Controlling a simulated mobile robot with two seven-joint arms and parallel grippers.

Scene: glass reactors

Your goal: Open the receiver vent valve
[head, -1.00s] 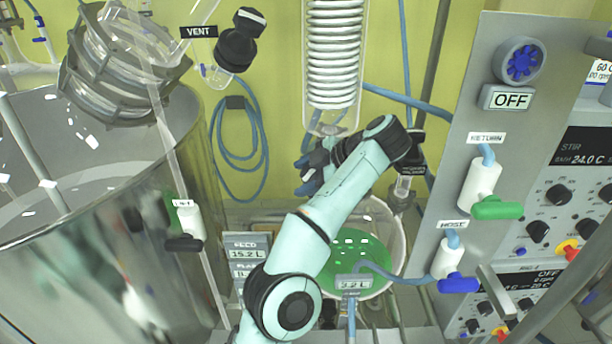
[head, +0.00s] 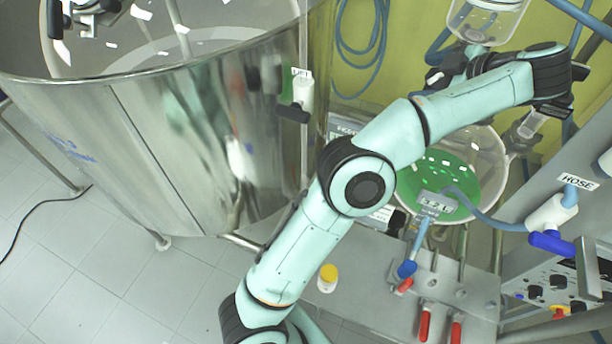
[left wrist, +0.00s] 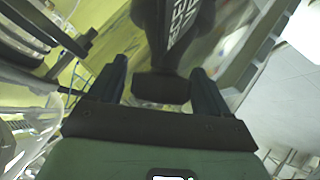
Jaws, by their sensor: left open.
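My left gripper (head: 440,76) is up at the back, above the receiver, mostly hidden behind my own forearm in the head view. In the left wrist view the left gripper (left wrist: 160,90) is open, one finger on each side. A black valve handle (left wrist: 160,87) shows between the fingers, below a black tag (left wrist: 183,22) with white letters that I cannot read. I cannot tell whether a finger touches the handle. The receiver (head: 492,150) is a round glass vessel holding green liquid. My right gripper is in neither view.
A large steel vessel (head: 190,130) fills the left. A panel with a white hose valve (head: 552,214) and blue handle stands at right. A bench (head: 350,285) with red-handled valves (head: 424,322) and a yellow-capped bottle (head: 328,278) is in front. Blue hoses hang behind.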

